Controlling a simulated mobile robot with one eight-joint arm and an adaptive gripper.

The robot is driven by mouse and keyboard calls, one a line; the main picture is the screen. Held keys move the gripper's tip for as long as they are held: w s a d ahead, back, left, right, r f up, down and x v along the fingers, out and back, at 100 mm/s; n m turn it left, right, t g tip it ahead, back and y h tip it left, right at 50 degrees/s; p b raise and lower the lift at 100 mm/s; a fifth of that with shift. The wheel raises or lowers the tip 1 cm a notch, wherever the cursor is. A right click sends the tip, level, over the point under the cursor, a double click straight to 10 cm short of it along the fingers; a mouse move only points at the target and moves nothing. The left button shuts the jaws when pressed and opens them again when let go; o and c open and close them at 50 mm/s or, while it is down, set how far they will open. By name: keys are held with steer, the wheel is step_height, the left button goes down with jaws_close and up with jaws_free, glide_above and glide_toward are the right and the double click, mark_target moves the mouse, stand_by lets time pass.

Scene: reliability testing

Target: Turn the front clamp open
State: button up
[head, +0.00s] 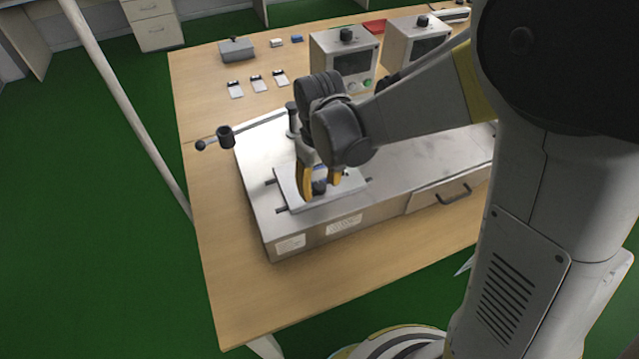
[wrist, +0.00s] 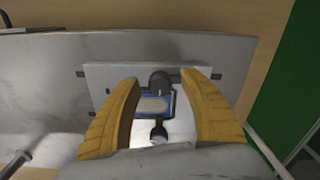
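The front clamp shows as a dark knob (head: 319,187) on the light fixture plate (head: 293,184), near the left end of a metal box. In the wrist view it appears to be the upper black knob (wrist: 160,80), at the end of a blue-edged part (wrist: 152,104). A second black clamp knob (wrist: 158,131) stands nearer the wrist. My gripper (head: 320,190) points down over the plate. Its yellow fingers (wrist: 160,82) are apart on either side of the front knob, with visible gaps and nothing held. Finger contact with the plate cannot be told.
The metal box (head: 405,172) has a drawer handle (head: 455,197) at its front right. A lever with a black weight (head: 226,137) reaches out left behind the fixture. Two instrument boxes (head: 343,62) stand behind my arm. The wooden table (head: 225,275) is clear in front.

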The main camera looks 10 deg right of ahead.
mark_target(320, 185)
step_height(320, 185, up, 12)
stand_by(0.6)
stand_by(0.4)
steer(key=s+d+r+m+t, duration=0.2)
steer(key=s+d+m+t, duration=0.3)
steer(key=s+d, duration=0.5)
steer(key=d+t, duration=0.2)
steer(key=d, duration=0.1)
steer(key=shift+s+d+r+m, duration=0.2)
steer(key=shift+s+r+m, duration=0.1)
steer(key=shift+s+r, duration=0.1)
stand_by(1.1)
